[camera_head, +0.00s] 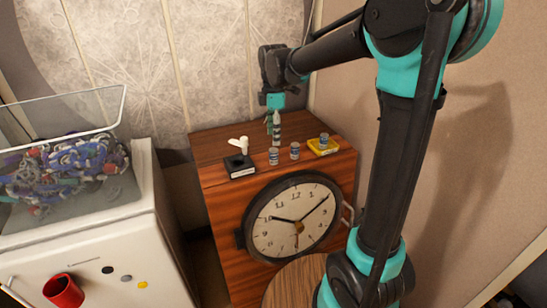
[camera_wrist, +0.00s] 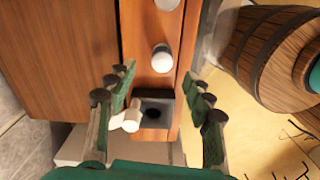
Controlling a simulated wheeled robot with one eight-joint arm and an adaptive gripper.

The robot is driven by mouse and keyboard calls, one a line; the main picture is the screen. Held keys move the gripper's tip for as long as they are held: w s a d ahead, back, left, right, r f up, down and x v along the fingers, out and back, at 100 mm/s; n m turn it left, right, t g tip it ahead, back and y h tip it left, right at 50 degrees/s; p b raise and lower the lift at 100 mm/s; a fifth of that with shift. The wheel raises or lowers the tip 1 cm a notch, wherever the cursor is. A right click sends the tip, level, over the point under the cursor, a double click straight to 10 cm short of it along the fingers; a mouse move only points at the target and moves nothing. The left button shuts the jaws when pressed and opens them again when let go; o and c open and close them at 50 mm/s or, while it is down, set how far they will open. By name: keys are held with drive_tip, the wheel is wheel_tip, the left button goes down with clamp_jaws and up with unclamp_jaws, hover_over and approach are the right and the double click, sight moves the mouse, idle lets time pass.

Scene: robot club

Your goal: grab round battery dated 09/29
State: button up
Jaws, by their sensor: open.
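Several small round batteries stand upright on top of a wooden cabinet (camera_head: 225,178). In the head view one battery (camera_head: 273,157) is near the front edge, another battery (camera_head: 294,151) is to its right, and a third battery (camera_head: 323,140) is on a yellow holder (camera_head: 325,147). Dates on them are too small to read. My gripper (camera_head: 274,130) points down over the cabinet top. In the wrist view my gripper (camera_wrist: 160,76) is open and empty, with a white-topped battery (camera_wrist: 162,60) between and just beyond the fingertips. Another round top (camera_wrist: 167,4) is cut off at the upper edge.
A black square base (camera_head: 239,166) with a white piece (camera_head: 239,144) stands left of the batteries. A clock (camera_head: 295,220) is on the cabinet front. A white cabinet (camera_head: 110,245) with a clear bin (camera_head: 60,112) is at left. A barrel (camera_wrist: 265,50) shows in the wrist view.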

sight(274, 149)
drive_tip(key=shift+s+f, duration=0.2)
drive_tip(key=shift+f, duration=3)
drive_tip(key=shift+c, duration=0.5)
clamp_jaws()
